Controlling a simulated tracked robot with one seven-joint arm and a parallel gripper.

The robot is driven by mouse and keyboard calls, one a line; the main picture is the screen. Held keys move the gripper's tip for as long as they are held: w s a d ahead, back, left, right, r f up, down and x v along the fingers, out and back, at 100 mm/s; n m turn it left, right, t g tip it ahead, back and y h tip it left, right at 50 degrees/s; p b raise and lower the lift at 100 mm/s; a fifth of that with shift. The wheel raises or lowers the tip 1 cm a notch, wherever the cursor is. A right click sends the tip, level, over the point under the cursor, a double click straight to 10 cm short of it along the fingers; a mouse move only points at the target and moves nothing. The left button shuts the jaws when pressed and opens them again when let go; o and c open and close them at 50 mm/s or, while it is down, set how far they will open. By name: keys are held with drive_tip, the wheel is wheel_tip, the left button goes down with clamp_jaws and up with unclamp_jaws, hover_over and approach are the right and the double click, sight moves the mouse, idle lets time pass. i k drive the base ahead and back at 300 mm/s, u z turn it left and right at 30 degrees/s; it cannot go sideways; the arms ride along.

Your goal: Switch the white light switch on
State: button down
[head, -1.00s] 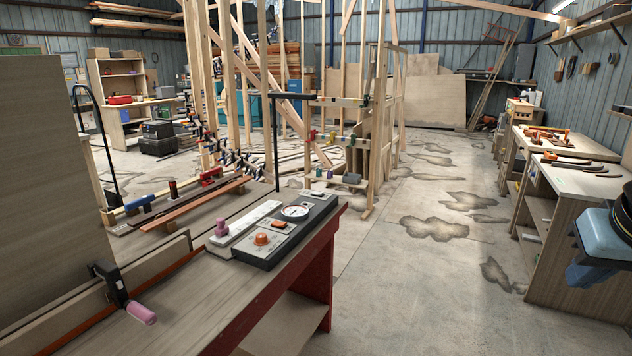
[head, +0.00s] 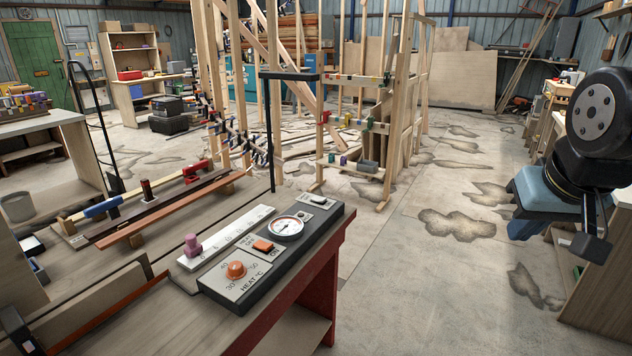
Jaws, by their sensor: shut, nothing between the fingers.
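A dark control box (head: 262,285) sits on the wooden bench. At its far end is a small plate with a small pale switch (head: 318,200), which looks like the white light switch; its label and position are too small to read. Parts of my arm show at the right edge, well away from the box. I cannot make out my gripper's fingers there.
A black upright post with a crossbar (head: 269,130) stands behind the box. Open floor (head: 400,290) lies right of the bench.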

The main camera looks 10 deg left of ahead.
sight(315, 199)
drive_tip(key=u, duration=0.05)
drive_tip(key=i, duration=1.1)
drive_tip(key=z, duration=0.05)
